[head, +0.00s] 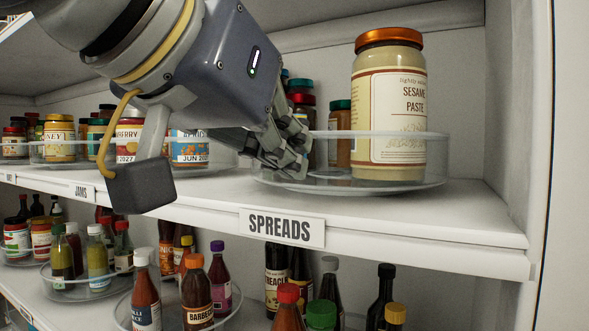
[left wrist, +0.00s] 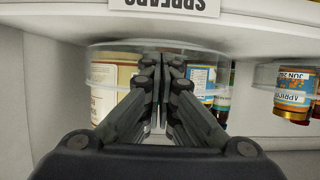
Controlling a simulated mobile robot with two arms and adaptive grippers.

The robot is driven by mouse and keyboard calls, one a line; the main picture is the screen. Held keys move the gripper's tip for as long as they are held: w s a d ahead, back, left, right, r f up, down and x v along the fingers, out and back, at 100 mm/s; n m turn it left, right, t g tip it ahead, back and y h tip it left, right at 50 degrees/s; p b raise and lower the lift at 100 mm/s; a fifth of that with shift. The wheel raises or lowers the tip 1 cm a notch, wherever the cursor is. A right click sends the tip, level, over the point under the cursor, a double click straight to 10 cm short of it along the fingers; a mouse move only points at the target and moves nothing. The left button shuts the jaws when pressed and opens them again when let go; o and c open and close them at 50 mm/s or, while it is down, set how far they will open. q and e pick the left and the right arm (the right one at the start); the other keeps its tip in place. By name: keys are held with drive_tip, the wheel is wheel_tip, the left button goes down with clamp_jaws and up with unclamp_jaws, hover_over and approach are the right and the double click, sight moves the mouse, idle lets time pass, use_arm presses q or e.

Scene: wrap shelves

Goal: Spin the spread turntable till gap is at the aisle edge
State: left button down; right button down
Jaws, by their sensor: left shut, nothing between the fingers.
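The spread turntable (head: 425,146) is a clear round tray with a low rim on the shelf above the SPREADS label (head: 282,227). A large sesame paste jar (head: 390,110) with an orange lid stands at its right front. Smaller jars, including one with a green lid (head: 340,133), stand behind. My left gripper (head: 290,160) is shut and empty at the rim's left front and hides part of the tray; I cannot tell whether it touches. In the upside-down left wrist view, the shut fingers (left wrist: 162,62) overlap the clear rim (left wrist: 102,54). The gap's position is partly hidden.
The jams turntable (head: 48,153) with several jars stands to the left on the same shelf. A white side wall (head: 512,110) closes the shelf at right. Bottles crowd the shelf below, including a barbecue bottle (head: 196,292). The front shelf strip right of the tray is clear.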

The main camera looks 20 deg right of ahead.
use_arm(q)
drive_tip(key=shift+s+d, duration=0.75)
drive_tip(key=shift+d, duration=0.2)
drive_tip(key=shift+a, duration=0.1)
drive_tip(key=s+a, duration=0.2)
drive_tip(key=shift+s+a, duration=0.15)
drive_tip(key=shift+s, duration=0.15)
drive_tip(key=shift+r, duration=0.1)
drive_tip(key=v, duration=1.2)
